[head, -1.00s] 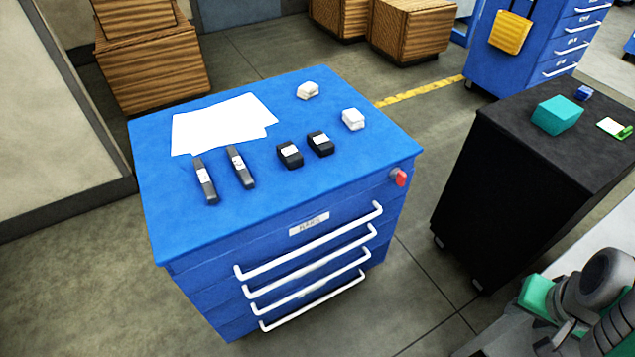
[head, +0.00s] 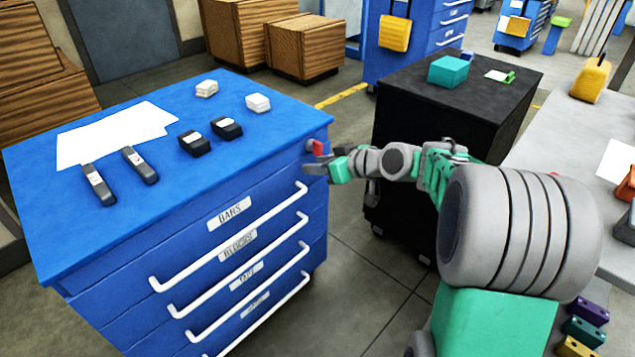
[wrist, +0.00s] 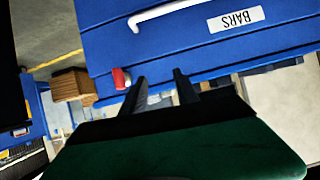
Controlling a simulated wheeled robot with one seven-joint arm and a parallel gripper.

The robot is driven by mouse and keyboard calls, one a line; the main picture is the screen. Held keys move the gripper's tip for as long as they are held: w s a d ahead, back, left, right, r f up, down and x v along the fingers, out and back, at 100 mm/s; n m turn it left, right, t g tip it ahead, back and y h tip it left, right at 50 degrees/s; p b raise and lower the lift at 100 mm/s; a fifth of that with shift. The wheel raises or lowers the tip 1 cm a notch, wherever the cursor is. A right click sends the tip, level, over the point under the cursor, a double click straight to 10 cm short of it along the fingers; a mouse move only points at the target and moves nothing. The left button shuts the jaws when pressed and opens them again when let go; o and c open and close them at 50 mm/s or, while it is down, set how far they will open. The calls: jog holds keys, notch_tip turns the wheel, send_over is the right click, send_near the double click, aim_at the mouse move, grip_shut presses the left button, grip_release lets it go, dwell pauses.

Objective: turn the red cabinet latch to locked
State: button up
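The red latch (head: 318,147) sits at the upper right corner of the front of the blue cabinet (head: 250,170), just below its top. It also shows in the wrist view (wrist: 121,78), with a pale part beside it. My gripper (head: 318,171) is at that corner, close to the latch in the head view. In the wrist view my two dark fingers (wrist: 158,82) are apart with nothing between them, and the latch lies just left of the left finger. I cannot tell whether that finger touches it.
Several white drawer handles (head: 235,240) stick out below the latch. A black cabinet (head: 440,110) with a teal box (head: 448,71) stands to the right behind my arm. Bars, black blocks and paper lie on the blue cabinet's top. Floor shows between the cabinets.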

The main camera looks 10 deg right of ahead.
aim_at(322, 147)
jog(key=w+d+f+t+y+b, duration=0.3)
jog(key=w+d+t+b, duration=0.2)
jog(key=d, duration=0.3)
jog(key=x, duration=0.8)
jog(key=shift+s+f, duration=0.1)
jog(key=shift+f, duration=0.05)
jog(key=shift+c, duration=0.2)
grip_shut()
